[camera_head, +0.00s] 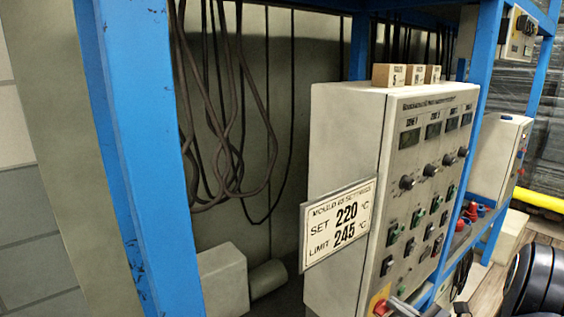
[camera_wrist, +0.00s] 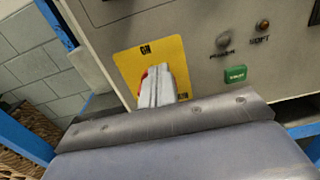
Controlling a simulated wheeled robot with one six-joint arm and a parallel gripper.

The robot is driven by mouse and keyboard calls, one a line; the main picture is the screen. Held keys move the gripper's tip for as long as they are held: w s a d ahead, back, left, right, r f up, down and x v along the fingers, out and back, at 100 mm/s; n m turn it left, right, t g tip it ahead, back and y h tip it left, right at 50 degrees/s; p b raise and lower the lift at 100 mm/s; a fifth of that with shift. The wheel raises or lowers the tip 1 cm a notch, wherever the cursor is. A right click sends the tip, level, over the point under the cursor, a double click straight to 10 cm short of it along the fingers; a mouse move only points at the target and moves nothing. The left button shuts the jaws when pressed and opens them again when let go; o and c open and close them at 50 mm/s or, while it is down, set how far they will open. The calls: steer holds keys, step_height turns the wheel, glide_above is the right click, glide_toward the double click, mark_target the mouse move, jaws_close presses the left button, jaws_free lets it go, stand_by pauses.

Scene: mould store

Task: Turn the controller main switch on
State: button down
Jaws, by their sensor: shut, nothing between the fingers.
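The main switch has a yellow plate (camera_wrist: 135,62) with a red part (camera_wrist: 143,77) mostly hidden behind my fingers in the wrist view. The plate reads "ON" at its top; a label at its lower right is partly covered. My gripper (camera_wrist: 155,74) is shut and empty, its fingertips in front of the red part; I cannot tell whether they touch it. The knob's angle is hidden. In the head view the yellow plate with red (camera_head: 381,304) shows at the bottom of the controller (camera_head: 344,140), with my gripper (camera_head: 402,304) beside it.
A settings card (camera_head: 336,222) reads set 220, limit 245. Knobs and green switches (camera_head: 393,234) cover the panel. A green button (camera_wrist: 236,74) is right of the yellow plate. A blue post (camera_head: 150,150) stands left, with hanging cables (camera_head: 222,130) behind.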

stand_by(0.3)
steer(key=shift+w+d+r+p, duration=0.1)
steer(key=shift+d+r+p, duration=0.05)
steer(key=shift+r+p, duration=0.25)
steer(key=v, duration=0.6)
steer(key=shift+w+a+r, duration=0.1)
steer(key=shift+w+a, duration=0.35)
steer(key=shift+a, duration=0.6)
steer(key=shift+w+a, duration=0.5)
steer(key=shift+a, duration=0.55)
steer(key=shift+w+a+r, duration=0.1)
steer(key=shift+w+a, duration=0.35)
steer(key=shift+a, duration=0.6)
steer(key=shift+w+d+f+b, duration=0.2)
steer(key=shift+f+b, duration=0.15)
steer(key=shift+f, duration=0.25)
